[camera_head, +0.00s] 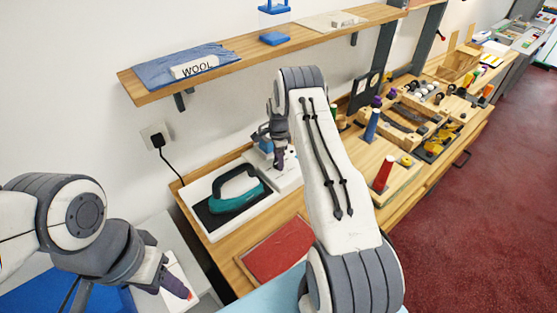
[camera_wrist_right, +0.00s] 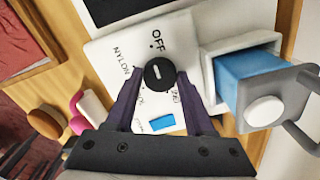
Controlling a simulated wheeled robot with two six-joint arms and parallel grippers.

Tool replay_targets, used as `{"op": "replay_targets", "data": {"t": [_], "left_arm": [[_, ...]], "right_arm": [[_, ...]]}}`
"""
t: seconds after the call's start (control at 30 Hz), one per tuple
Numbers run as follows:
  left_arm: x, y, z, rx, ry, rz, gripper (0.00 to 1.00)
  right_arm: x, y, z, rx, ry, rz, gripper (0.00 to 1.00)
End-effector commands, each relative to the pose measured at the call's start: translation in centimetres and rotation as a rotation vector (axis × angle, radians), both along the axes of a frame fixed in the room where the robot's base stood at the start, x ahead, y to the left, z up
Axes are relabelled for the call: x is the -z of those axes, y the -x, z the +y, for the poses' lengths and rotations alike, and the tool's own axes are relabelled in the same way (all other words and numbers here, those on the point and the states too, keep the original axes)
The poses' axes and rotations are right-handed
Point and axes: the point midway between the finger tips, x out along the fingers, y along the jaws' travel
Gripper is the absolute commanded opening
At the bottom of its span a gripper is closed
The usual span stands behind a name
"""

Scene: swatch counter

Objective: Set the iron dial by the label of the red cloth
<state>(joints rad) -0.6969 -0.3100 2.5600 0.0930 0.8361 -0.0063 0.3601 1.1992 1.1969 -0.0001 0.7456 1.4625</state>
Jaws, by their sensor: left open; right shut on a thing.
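The iron dial (camera_wrist_right: 159,74) is a round black knob with a short white mark, on a white panel. OFF and NYLON are readable beside it; other panel words are partly hidden by my fingers. My right gripper (camera_head: 280,160) is shut on the dial, with its dark fingers on either side of it in the wrist view. The teal iron (camera_head: 238,194) rests on a dark pad left of the panel. The red cloth (camera_head: 277,251) lies flat at the counter's front; I see no readable label on it. My left gripper (camera_head: 172,284) is open at the lower left.
A blue cloth (camera_head: 160,74) with a WOOL label (camera_head: 196,66) lies on the wall shelf (camera_head: 235,49). A blue block (camera_wrist_right: 240,72) in a white holder is beside the dial. Spools, including a red one (camera_head: 383,173), stand to the right. A black cord runs from a wall outlet (camera_head: 156,137).

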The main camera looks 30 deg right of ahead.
Motion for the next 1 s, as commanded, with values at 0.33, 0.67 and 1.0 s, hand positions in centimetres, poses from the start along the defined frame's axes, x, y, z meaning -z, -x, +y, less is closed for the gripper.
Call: {"op": "replay_targets", "data": {"t": [0.33,0.67,1.0], "left_arm": [[1.6,0.0,0.0,-0.002,0.000,0.000,0.50],[4.6,0.0,0.0,-0.007,0.000,0.001,0.50],[6.8,0.0,0.0,-0.009,0.000,0.001,0.50]], "right_arm": [[0.2,0.0,0.0,-0.110,0.000,-0.001,0.00],[0.3,-0.1,0.0,-0.392,0.000,-0.002,0.00],[0.2,0.0,0.0,-0.714,0.001,-0.002,0.00]]}}
